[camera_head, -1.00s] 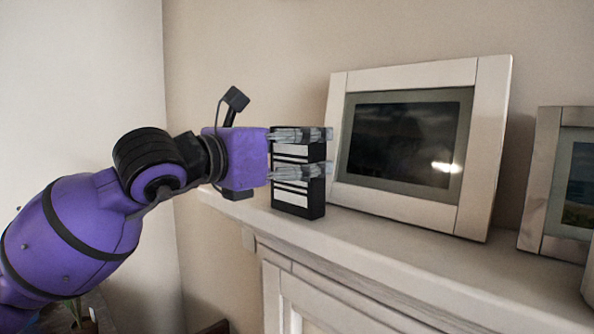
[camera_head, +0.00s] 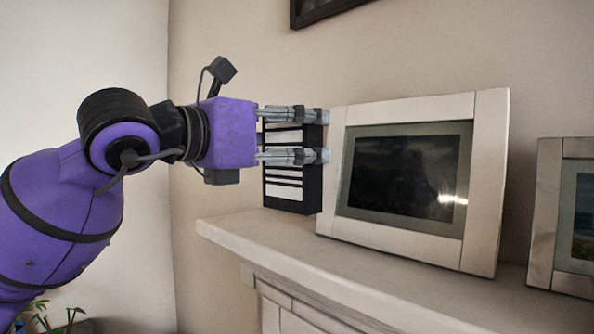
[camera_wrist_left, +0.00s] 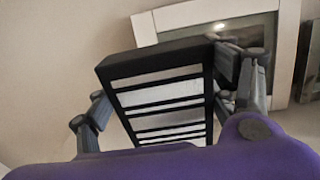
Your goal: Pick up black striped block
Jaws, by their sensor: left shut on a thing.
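The black striped block (camera_head: 290,187) is a dark upright box with white bands across its face. My left gripper (camera_head: 321,137) comes in from the left, with its two fingers pointing right across the upper half of the block. It is shut on the block and holds it upright, with the block's bottom a little above the mantel shelf. In the left wrist view the block (camera_wrist_left: 163,92) sits between the two fingers. The fingers cover part of its upper face in the head view. My right gripper is not in view.
The pale mantel shelf (camera_head: 260,236) runs from middle to lower right. A large white picture frame (camera_head: 408,110) stands close to the right of the block. Another frame (camera_head: 543,215) stands further right. A dark frame (camera_head: 325,8) hangs on the wall above. Free space lies left of the shelf's end.

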